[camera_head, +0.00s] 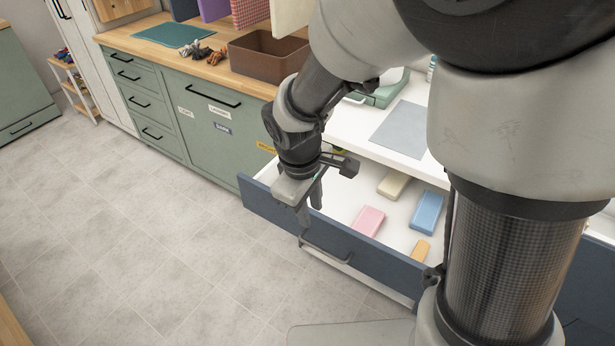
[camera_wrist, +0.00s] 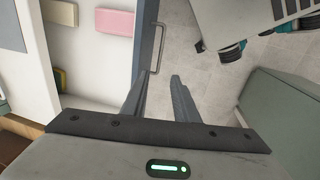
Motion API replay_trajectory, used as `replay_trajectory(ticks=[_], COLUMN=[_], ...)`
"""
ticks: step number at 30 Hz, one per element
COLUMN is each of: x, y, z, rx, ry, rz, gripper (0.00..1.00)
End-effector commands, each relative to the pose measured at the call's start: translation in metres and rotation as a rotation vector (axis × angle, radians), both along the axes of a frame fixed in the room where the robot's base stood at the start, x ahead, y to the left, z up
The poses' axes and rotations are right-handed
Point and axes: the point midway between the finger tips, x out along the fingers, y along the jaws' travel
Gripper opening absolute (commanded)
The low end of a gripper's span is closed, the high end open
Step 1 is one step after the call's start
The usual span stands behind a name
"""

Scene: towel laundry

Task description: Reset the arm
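My gripper (camera_head: 309,213) hangs down at the outer side of the open drawer's dark blue front (camera_head: 345,238). In the wrist view my gripper (camera_wrist: 160,76) has its two fingers apart, with floor and the drawer front's edge showing between and beyond them. Nothing is held between the fingers. My arm is bent, reaching forward and down from the right of the head view. The gap between the fingertips and the drawer front is hard to judge.
The open drawer holds a pink block (camera_head: 368,220), a blue block (camera_head: 427,211), a cream block (camera_head: 393,183) and an orange block (camera_head: 421,250). Its handle (camera_head: 325,250) sticks outward. A green cabinet (camera_head: 205,125) carries a brown bin (camera_head: 268,58). Floor at left is clear.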

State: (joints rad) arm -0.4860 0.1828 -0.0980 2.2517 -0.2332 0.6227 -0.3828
Motion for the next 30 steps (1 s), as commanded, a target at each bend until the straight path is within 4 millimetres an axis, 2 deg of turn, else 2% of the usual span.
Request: replay_trajectory(ticks=[8,11,14,17,21,24,27,30], x=[0.0,0.0,-0.003,-0.014,-0.043,-0.067,-0.089,-0.104], y=[0.0,-0.004,-0.018,-0.039,-0.072,-0.089,-0.101,-0.107], z=[0.0,0.012,0.046,0.096,0.166,0.203,0.229,0.244], rx=[0.0,0.013,0.051,0.113,0.214,0.28,0.334,0.371], ry=[0.0,-0.012,-0.048,-0.104,-0.195,-0.256,-0.306,-0.342], rz=[-0.001,-0.028,-0.116,-0.262,-0.494,-0.642,-0.758,-0.835], gripper=[0.27,0.27,0.27,0.27,0.27,0.27,0.27,0.27])
